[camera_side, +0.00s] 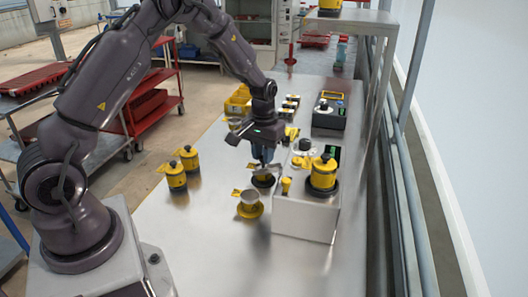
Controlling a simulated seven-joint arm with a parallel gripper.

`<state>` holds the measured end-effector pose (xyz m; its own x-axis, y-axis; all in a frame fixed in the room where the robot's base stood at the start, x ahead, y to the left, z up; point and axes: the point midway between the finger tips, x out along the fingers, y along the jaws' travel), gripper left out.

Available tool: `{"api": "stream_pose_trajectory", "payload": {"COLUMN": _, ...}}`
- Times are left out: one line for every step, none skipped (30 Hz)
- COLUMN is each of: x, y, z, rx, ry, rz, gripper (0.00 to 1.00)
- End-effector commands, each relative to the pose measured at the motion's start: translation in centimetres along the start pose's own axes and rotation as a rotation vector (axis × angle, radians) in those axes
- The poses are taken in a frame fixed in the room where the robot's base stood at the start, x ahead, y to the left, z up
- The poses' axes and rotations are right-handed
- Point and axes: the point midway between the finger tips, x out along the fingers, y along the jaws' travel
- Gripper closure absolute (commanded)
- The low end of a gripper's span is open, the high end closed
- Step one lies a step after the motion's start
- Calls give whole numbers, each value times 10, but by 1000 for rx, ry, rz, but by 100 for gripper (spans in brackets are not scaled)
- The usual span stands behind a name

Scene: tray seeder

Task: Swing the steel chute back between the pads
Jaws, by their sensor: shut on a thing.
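My gripper (263,163) points down over the middle of the steel bench, just left of the grey machine box. Its fingers are shut on a small grey metal piece that looks like the steel chute (266,177). The fingers and arm hide part of it, and its exact angle is too small to tell. A dark round base with yellow shows beneath it. I cannot make out the pads clearly at this size.
A metal cup on a yellow base (249,205) stands just in front of the gripper. The grey machine box (306,217) bears a yellow canister (323,173). Two yellow canisters (176,176) stand at the left. The front of the bench (215,260) is clear.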

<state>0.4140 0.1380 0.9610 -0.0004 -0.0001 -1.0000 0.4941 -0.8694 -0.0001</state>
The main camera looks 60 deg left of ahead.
Motion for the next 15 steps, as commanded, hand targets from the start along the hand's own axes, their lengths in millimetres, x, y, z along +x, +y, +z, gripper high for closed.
{"api": "stream_pose_trajectory", "payload": {"x": -2, "y": 0, "z": 0, "rx": -4, "ry": 3, "rz": 1, "gripper": 100}}
{"api": "stream_pose_trajectory", "payload": {"x": -2, "y": 0, "z": 0, "rx": -6, "ry": 3, "rz": 1, "gripper": 100}}
{"api": "stream_pose_trajectory", "payload": {"x": -2, "y": 0, "z": 0, "rx": -8, "ry": 3, "rz": 1, "gripper": 100}}
{"api": "stream_pose_trajectory", "payload": {"x": -2, "y": 0, "z": 0, "rx": -9, "ry": 3, "rz": 1, "gripper": 100}}
{"api": "stream_pose_trajectory", "payload": {"x": -2, "y": 0, "z": 0, "rx": -9, "ry": 3, "rz": 1, "gripper": 100}}
{"api": "stream_pose_trajectory", "payload": {"x": -2, "y": 0, "z": 0, "rx": -9, "ry": 3, "rz": 1, "gripper": 100}}
{"api": "stream_pose_trajectory", "payload": {"x": -2, "y": 0, "z": 0, "rx": -9, "ry": 3, "rz": 1, "gripper": 100}}
{"api": "stream_pose_trajectory", "payload": {"x": -2, "y": 0, "z": 0, "rx": -9, "ry": 3, "rz": 1, "gripper": 100}}
{"api": "stream_pose_trajectory", "payload": {"x": -2, "y": 0, "z": 0, "rx": -9, "ry": 3, "rz": 1, "gripper": 100}}
{"api": "stream_pose_trajectory", "payload": {"x": -2, "y": 0, "z": 0, "rx": -8, "ry": 3, "rz": 1, "gripper": 100}}
{"api": "stream_pose_trajectory", "payload": {"x": -2, "y": 0, "z": 0, "rx": -8, "ry": 3, "rz": 1, "gripper": 100}}
{"api": "stream_pose_trajectory", "payload": {"x": -2, "y": 0, "z": 0, "rx": -8, "ry": 3, "rz": 1, "gripper": 100}}
{"api": "stream_pose_trajectory", "payload": {"x": -2, "y": 0, "z": 0, "rx": -8, "ry": 3, "rz": 1, "gripper": 76}}
{"api": "stream_pose_trajectory", "payload": {"x": -2, "y": 0, "z": 0, "rx": -8, "ry": 3, "rz": 1, "gripper": 69}}
{"api": "stream_pose_trajectory", "payload": {"x": -2, "y": 0, "z": 0, "rx": -8, "ry": 3, "rz": 1, "gripper": 59}}
